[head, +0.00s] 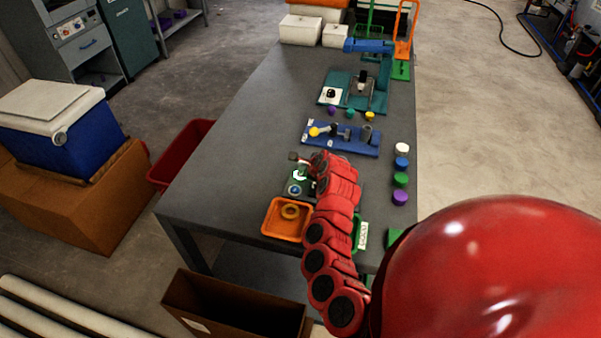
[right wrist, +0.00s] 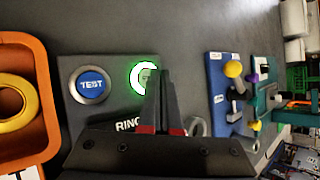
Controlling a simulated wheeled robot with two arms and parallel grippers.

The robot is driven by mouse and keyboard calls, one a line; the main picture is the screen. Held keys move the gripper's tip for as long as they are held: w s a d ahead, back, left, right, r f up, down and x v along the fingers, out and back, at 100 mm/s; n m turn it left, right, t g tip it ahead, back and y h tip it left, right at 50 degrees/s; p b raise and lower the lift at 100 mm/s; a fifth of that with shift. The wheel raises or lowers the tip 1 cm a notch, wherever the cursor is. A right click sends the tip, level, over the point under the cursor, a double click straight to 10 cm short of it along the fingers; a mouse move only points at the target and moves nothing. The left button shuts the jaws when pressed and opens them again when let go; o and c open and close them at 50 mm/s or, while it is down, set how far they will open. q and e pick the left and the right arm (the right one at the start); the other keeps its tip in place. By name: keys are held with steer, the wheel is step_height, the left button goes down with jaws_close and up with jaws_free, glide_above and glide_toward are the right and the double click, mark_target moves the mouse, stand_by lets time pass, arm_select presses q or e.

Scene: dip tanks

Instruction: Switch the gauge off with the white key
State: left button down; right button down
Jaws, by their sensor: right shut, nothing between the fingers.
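The gauge (head: 289,197) is a dark flat box near the front of the grey table, partly behind my right arm. It also shows in the right wrist view (right wrist: 82,112), with a blue TEST button (right wrist: 91,85) and the printed word RING. The white key (right wrist: 139,76) is a round white face with a bright green edge; it also shows in the head view (head: 299,174). My right gripper (right wrist: 160,76) is shut and empty. Its fingers cover part of the white key; I cannot tell whether they touch it. My left gripper is not in view.
An orange tray (head: 268,222) with a yellow ring (head: 290,211) stands at the near side of the gauge. A blue rack (head: 340,148) stands beyond it. Several coloured caps (head: 401,164) stand along the right edge. Bare table (head: 225,165) lies to the left.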

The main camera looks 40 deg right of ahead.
stand_by(0.5)
steer(key=shift+f+b, duration=0.45)
steer(key=shift+b, duration=0.05)
steer(key=shift+r, duration=0.45)
steer(key=shift+r+p, duration=1.55)
steer(key=shift+r, duration=1.55)
steer(key=shift+f, duration=0.1)
